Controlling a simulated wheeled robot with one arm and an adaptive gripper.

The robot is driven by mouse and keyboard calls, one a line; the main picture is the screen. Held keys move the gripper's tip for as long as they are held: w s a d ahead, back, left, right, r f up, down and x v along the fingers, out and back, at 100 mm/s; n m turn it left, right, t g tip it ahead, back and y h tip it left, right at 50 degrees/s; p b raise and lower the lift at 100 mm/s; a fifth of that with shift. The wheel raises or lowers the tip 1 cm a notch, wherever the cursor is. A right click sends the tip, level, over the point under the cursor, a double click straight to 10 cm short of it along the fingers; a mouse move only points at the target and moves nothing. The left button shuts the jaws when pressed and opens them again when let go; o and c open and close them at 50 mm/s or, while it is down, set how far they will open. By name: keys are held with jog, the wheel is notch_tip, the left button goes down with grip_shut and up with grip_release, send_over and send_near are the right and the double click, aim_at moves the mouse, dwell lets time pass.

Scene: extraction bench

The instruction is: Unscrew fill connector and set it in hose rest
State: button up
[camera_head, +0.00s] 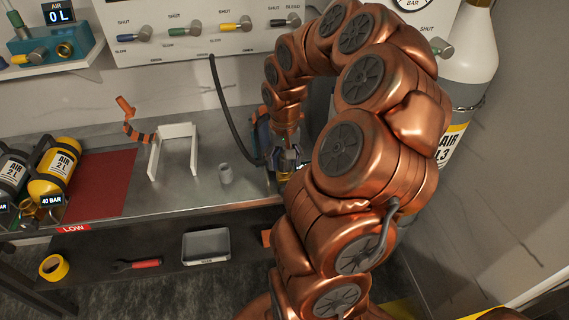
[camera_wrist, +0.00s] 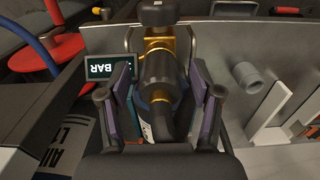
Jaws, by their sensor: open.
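My gripper (camera_head: 287,160) points down at the right part of the bench. In the wrist view its fingers (camera_wrist: 158,92) are open, one on each side of the dark fill connector (camera_wrist: 160,72). The connector sits against a brass valve (camera_wrist: 165,42) with a black knob. I cannot tell whether the fingers touch it. The black fill hose (camera_head: 222,100) runs down from the panel to the gripper area. A short grey hollow cylinder (camera_head: 225,173), possibly the hose rest, stands upright on the bench left of my gripper. The cylinder also shows in the wrist view (camera_wrist: 247,75).
A white bracket (camera_head: 157,158) and an orange segmented thing (camera_head: 138,125) stand further left. Yellow and black cylinders (camera_head: 55,172) lie by a red mat (camera_head: 105,183). A large cylinder (camera_head: 462,95) stands right of my arm. The lower shelf holds a grey tray (camera_head: 206,233).

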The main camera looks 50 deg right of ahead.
jog(key=shift+f+m+b, duration=0.35)
jog(key=shift+m+b, duration=0.25)
jog(key=shift+b, duration=0.55)
jog(key=shift+m+b, duration=0.5)
jog(key=m+b, duration=0.5)
jog(key=b, duration=0.1)
jog(key=shift+m, duration=0.4)
jog(key=m+b, duration=0.3)
jog(key=shift+r+m, duration=0.1)
jog(key=shift+m, duration=0.3)
jog(key=m, duration=0.1)
jog(key=m+b, duration=0.1)
jog(key=m, duration=0.1)
jog(key=shift+r, duration=0.25)
